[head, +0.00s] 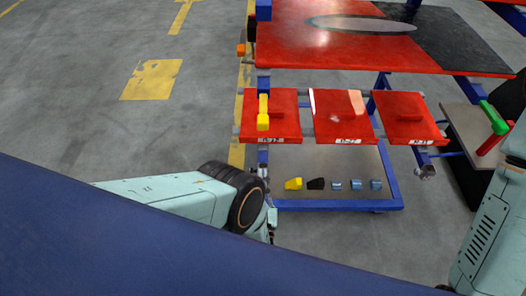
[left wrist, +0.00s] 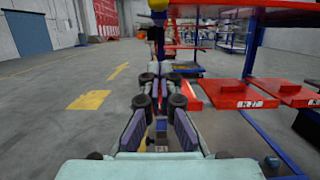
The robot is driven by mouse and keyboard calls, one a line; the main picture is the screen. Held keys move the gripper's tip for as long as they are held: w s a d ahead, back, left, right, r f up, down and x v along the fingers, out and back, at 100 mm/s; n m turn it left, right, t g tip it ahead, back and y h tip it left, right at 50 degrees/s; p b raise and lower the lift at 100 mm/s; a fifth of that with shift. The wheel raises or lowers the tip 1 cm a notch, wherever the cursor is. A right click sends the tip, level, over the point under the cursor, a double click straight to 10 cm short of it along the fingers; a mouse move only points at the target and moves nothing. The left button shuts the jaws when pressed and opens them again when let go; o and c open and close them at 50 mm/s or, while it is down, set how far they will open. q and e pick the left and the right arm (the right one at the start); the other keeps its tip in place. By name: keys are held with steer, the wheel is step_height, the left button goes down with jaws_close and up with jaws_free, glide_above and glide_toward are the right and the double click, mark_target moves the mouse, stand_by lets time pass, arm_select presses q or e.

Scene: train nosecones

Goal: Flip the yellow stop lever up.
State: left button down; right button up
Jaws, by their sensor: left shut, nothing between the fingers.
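The yellow stop lever (head: 263,112) is at the left end of the row of red plates, over the left red plate (head: 285,118). It looks like a short yellow bar with a thicker block at its near end. A small yellow spot shows near the top of the left wrist view, but I cannot tell whether it is the lever. My left gripper (head: 271,220) is below and apart from the lever, partly hidden behind my arm. In the left wrist view, the left gripper's fingers (left wrist: 165,85) are shut with nothing between them. My right gripper is not visible.
A blue-framed cart carries a red top (head: 300,45) and several red plates. Its lower shelf (head: 330,160) holds yellow, black and blue small parts. A green bar (head: 493,118) is at the right. The grey floor (head: 80,95) at the left is clear.

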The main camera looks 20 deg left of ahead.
mark_target(263, 110)
arm_select(q)
steer(key=w+a+r+p, duration=0.1)
steer(key=w+a+r, duration=0.1)
steer(key=w+r, duration=0.4)
steer(key=x, duration=0.2)
steer(key=shift+w+p, duration=0.4)
steer(key=shift+w, duration=0.05)
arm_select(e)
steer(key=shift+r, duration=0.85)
arm_select(q)
steer(key=shift+f, duration=0.1)
steer(key=shift+w, duration=0.15)
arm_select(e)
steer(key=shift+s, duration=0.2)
